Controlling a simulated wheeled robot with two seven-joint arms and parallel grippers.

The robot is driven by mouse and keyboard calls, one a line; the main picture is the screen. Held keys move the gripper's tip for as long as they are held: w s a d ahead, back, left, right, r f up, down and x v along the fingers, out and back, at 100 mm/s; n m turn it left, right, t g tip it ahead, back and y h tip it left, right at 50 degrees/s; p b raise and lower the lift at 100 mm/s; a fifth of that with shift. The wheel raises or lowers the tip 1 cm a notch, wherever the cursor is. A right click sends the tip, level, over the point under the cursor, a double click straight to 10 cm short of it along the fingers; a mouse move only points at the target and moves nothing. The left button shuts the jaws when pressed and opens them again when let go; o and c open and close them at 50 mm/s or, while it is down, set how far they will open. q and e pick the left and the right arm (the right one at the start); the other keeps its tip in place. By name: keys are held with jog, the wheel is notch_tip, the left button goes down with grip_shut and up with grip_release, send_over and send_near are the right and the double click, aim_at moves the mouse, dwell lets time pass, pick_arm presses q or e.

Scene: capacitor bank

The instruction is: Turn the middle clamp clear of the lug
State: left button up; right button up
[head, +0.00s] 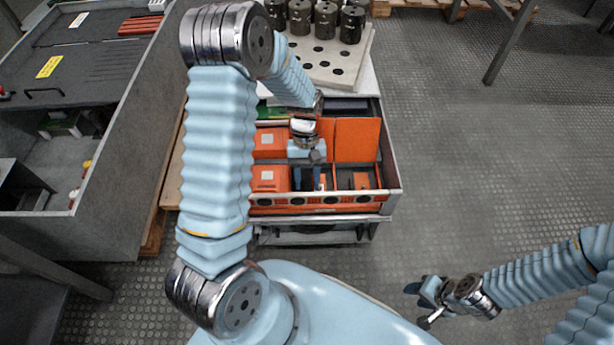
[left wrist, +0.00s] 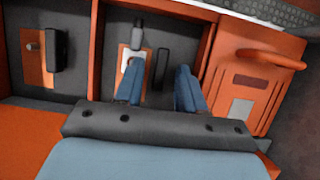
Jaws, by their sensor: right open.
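A dark upright bar, which looks like the middle clamp (left wrist: 162,68), stands in the middle bay in the left wrist view. Beside it is a white and orange plate (left wrist: 124,58) with a grey lug-like piece (left wrist: 137,34) at its far end. My left gripper (left wrist: 160,72) is open, with one blue finger over the plate and the other to the right of the bar. The bar shows between the fingers with gaps on both sides. In the head view this gripper is low in the drawer, and the clamp is hard to make out. My right gripper (head: 430,302) is open and empty, over the floor.
The bay beside it has an orange plate (left wrist: 36,62) with a similar dark bar (left wrist: 56,50). An orange unit with a handle (left wrist: 250,85) fills the other side. Orange partitions and the drawer's front wall (head: 340,204) bound the bays. A grey bench (head: 130,150) stands left.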

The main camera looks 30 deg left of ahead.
pick_arm(q)
jog(key=p+v, duration=0.2)
jog(key=v, duration=1.1)
jog(key=shift+r, duration=0.4)
jog(key=shift+w, duration=0.1)
